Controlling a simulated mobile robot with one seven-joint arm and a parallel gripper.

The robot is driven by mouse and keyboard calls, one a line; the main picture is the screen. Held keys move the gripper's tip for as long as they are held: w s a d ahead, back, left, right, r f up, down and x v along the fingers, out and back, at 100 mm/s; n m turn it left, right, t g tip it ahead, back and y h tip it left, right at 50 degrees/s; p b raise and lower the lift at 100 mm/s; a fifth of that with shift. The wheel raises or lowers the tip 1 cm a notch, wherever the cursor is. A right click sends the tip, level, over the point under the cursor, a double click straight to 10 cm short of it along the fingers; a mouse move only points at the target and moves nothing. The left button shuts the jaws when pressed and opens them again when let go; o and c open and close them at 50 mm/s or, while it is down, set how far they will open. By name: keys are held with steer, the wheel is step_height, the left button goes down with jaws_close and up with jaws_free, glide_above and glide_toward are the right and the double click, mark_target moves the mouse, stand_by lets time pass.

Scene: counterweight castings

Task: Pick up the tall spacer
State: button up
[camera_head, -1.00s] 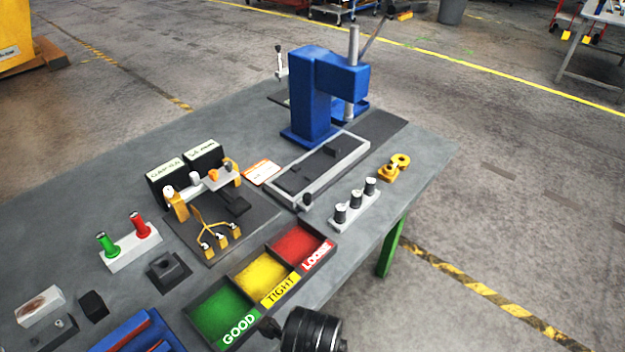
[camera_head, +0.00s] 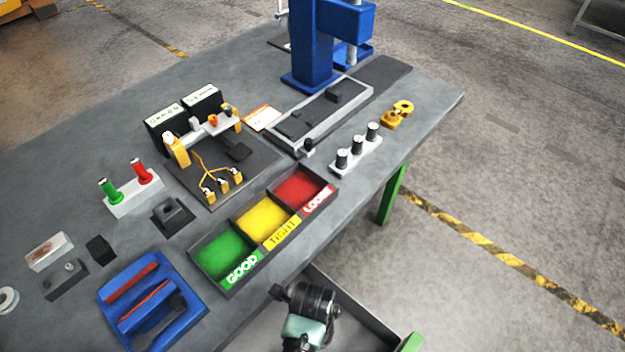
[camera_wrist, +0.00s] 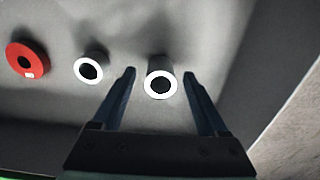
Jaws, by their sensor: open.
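In the wrist view, a dark, hollow, round piece with a white ring on its end (camera_wrist: 160,96) stands between my fingers. It looks like the tall spacer, since its ring appears larger and nearer than that of a similar piece (camera_wrist: 88,79) to its left. My gripper (camera_wrist: 160,75) is open, with one finger on each side of the piece; I cannot tell whether either touches it. A red ring piece (camera_wrist: 14,58) lies further left. In the head view my arm's end reaches down at the bench's front edge; its fingers and these pieces are hidden.
A dark-walled open drawer or tray (camera_head: 372,322) juts out below the bench. On the bench are the sorting bins (camera_head: 232,284), a blue holder (camera_head: 190,312), a grey block with several dark pins (camera_head: 352,160) and a blue press (camera_head: 312,60).

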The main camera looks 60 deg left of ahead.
jaws_close()
stand_by(0.4)
